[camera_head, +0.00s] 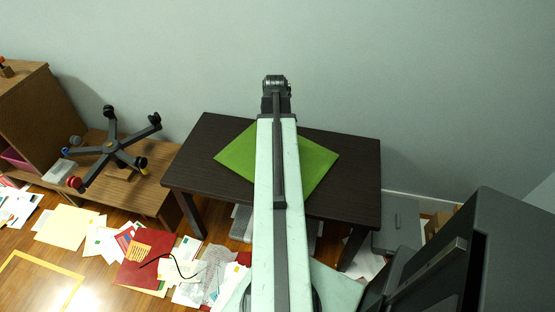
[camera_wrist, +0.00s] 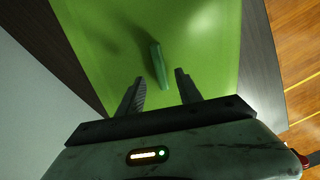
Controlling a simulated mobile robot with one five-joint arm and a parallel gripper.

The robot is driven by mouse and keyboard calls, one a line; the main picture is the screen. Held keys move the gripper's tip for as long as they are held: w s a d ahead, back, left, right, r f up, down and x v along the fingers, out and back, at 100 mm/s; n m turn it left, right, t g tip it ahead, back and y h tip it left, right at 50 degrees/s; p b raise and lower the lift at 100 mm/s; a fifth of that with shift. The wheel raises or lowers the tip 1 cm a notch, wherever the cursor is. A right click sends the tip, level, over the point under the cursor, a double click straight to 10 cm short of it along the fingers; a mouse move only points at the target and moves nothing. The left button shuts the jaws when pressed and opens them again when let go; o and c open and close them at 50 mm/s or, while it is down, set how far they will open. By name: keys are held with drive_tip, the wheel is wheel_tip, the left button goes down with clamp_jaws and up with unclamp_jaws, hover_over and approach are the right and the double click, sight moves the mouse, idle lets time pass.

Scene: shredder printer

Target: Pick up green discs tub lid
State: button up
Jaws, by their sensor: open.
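The green discs tub lid shows in the wrist view as a narrow darker green object (camera_wrist: 160,66) on a bright green mat (camera_wrist: 205,55). I see it nearly edge-on, and its shape is hard to make out. My gripper (camera_wrist: 159,82) is open, with one finger on each side of the lid's near end and a gap to both. I cannot tell how high the fingers are above the mat. In the head view the green mat (camera_head: 235,155) lies on the dark table, and my arm hides its middle and the lid. My gripper is not clearly visible there.
The dark table (camera_head: 350,190) stands against a grey wall. An upturned chair base (camera_head: 114,147) rests on a wooden bench (camera_head: 150,195) at left. Papers (camera_head: 145,255) litter the floor. A large dark cabinet-like object (camera_head: 510,250) stands at the right front. The tabletop around the mat is bare.

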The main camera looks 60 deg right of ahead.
drive_tip(key=f+b, duration=0.3)
drive_tip(key=f, duration=0.1)
drive_tip(key=shift+s+a+f+b, duration=0.1)
drive_tip(key=shift+s+f+b, duration=0.1)
drive_tip(key=shift+f+b, duration=0.15)
drive_tip(key=shift+r, duration=0.2)
clamp_jaws()
wheel_tip(320, 180, up, 10)
drive_tip(key=p, duration=1)
drive_tip(key=shift+p, duration=0.3)
